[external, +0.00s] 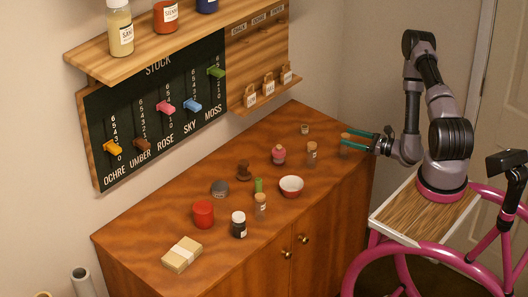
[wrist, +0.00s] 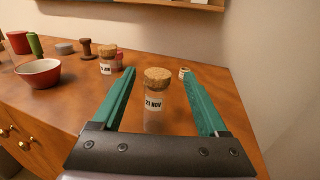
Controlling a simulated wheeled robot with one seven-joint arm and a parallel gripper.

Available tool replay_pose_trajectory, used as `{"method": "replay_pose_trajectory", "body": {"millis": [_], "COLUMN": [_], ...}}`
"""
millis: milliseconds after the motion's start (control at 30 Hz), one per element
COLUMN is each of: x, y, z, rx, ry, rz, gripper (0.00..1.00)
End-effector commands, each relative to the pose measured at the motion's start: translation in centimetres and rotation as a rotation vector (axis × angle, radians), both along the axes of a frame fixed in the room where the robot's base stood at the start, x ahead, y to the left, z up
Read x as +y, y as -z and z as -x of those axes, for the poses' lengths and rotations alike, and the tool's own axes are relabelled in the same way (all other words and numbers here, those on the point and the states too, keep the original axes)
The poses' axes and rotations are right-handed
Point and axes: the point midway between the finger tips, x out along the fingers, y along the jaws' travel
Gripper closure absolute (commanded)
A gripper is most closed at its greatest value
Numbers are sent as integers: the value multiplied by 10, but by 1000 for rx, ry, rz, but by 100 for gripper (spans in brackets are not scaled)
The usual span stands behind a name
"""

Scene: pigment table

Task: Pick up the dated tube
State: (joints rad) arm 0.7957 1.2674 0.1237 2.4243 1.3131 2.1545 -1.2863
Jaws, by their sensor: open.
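A corked glass tube with a label reading "21 NOV" (wrist: 154,103) stands upright on the wooden cabinet top, between the two teal fingers of my gripper (wrist: 166,90) in the wrist view. My gripper is open, with a gap on both sides of the tube, and I see no contact. In the external view my gripper (external: 358,137) is at the right end of the cabinet, and the tube (external: 346,143) shows partly behind the fingers. A second corked tube, its label partly readable as "JAN" (wrist: 106,66), stands further left. A third corked tube (external: 261,203) stands nearer the cabinet's front.
A red-and-white bowl (wrist: 38,74) stands left of my gripper. A pink jar (external: 278,155), a wooden stamp (external: 244,171), a green stick (external: 259,185) and a small jar (external: 304,129) stand around. A wall shelf (external: 265,100) hangs behind. The cabinet's right edge is close.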

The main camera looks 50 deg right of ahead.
Motion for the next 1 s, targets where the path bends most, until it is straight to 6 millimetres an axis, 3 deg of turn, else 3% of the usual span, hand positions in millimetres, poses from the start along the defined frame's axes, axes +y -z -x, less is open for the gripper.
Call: {"method": "replay_pose_trajectory", "body": {"millis": [400, 667, 867, 1000], "x": [18, 18, 18, 18], "y": [-1, -1, -1, -1], "z": [-47, -50, -50, -49], "rx": [-2, 0, 0, 0], "ry": [-3, 0, -1, -1], "rz": [2, 0, 0, 0], "gripper": [24, 24, 96, 100]}}
